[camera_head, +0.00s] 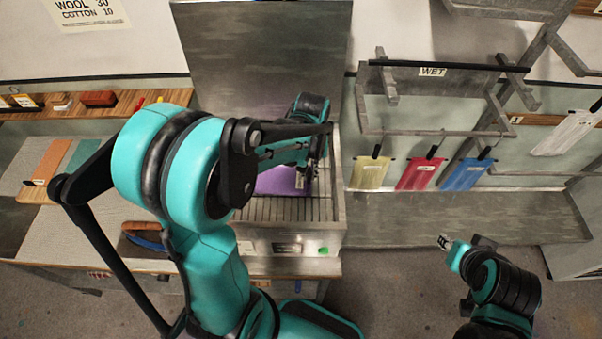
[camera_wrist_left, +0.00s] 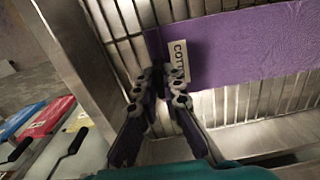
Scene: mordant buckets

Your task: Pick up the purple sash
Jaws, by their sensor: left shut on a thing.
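The purple sash (camera_head: 275,181) lies flat on the slatted metal rack of the grey basin (camera_head: 290,238), partly hidden behind my left arm. In the left wrist view the sash (camera_wrist_left: 245,48) spreads to the right across the rack bars, with a white label starting "COT" near its left end. My left gripper (camera_head: 308,178) is over the right side of the rack. In the wrist view its fingertips (camera_wrist_left: 160,80) are closed together at the sash's labelled end. My right gripper (camera_head: 452,248) is at the lower right, away from the sash, its jaw opening unclear.
Yellow (camera_head: 370,172), red (camera_head: 419,173) and blue (camera_head: 467,174) cloths hang under the "WET" rack (camera_head: 432,72). A pale cloth (camera_head: 567,132) hangs at far right. A wooden shelf (camera_head: 150,97) and worktop stand left. The basin's raised lid (camera_head: 262,60) stands behind.

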